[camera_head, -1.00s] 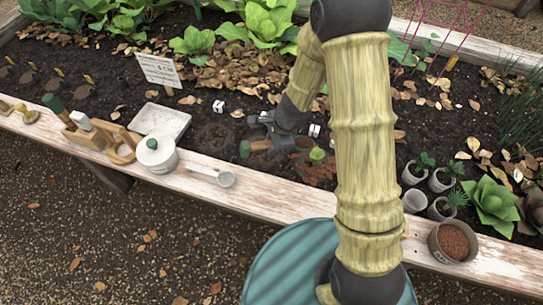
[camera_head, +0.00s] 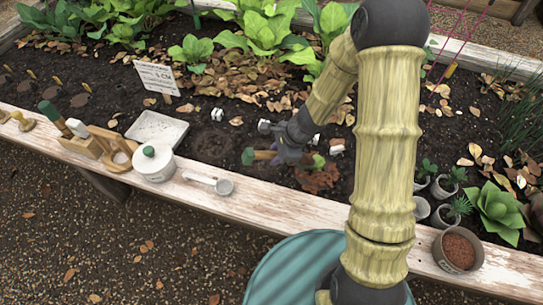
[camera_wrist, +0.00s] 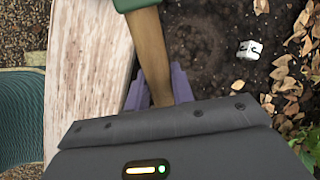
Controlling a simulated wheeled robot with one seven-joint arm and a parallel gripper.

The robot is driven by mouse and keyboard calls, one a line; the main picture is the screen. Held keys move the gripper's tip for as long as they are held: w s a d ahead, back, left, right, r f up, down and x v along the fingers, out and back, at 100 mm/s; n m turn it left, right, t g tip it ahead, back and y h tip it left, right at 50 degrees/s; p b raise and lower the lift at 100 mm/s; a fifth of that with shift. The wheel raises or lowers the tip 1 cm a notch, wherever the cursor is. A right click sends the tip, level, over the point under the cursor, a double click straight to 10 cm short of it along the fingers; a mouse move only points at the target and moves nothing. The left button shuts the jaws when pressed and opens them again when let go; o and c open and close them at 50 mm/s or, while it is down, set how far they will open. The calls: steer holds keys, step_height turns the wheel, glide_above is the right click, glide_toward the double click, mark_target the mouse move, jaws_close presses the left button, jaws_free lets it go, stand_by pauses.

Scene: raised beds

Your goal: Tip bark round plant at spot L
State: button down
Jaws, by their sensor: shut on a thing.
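My gripper (camera_head: 290,158) is shut on the wooden handle (camera_head: 266,155) of a green-ended tool, low over the soil. In the wrist view the wooden handle (camera_wrist: 150,55) runs between the purple fingers of my gripper (camera_wrist: 158,90), with its green end at the top edge. The tool's working end is hidden behind my gripper. A small green plant (camera_head: 318,162) stands just right of my gripper, with reddish-brown bark (camera_head: 318,181) on the soil beside it. A bowl of bark (camera_head: 458,250) sits on the front plank at right. White markers stand in the soil; I cannot read which is L.
A pale tray (camera_head: 157,128) and a sign (camera_head: 156,77) stand left. Potted seedlings (camera_head: 443,187) are at right. Bare soil lies left of my gripper.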

steer(key=d+y, duration=0.1)
steer(key=y, duration=0.1)
steer(key=d+r+y+p, duration=0.1)
steer(key=d, duration=0.1)
steer(key=w+d+r+g+y+p, duration=0.1)
steer(key=y, duration=0.1)
steer(key=shift+d+m+y, duration=0.15)
steer(key=shift+m+y, duration=0.15)
steer(key=shift+w+d+r+m+y+p, duration=0.15)
steer(key=shift+d+r+y+p, duration=0.1)
steer(key=shift+d+y, duration=0.5)
steer(key=shift+w+d+r+m+y+p, duration=0.1)
steer(key=shift+w+d+r+y+p, duration=0.15)
steer(key=shift+d+y, duration=0.45)
steer(key=shift+w+d+r+m+y+p, duration=0.1)
steer(key=shift+d+y+p, duration=0.2)
steer(key=shift+d+y, duration=0.4)
steer(key=shift+g, duration=0.4)
steer(key=shift+r, duration=0.1)
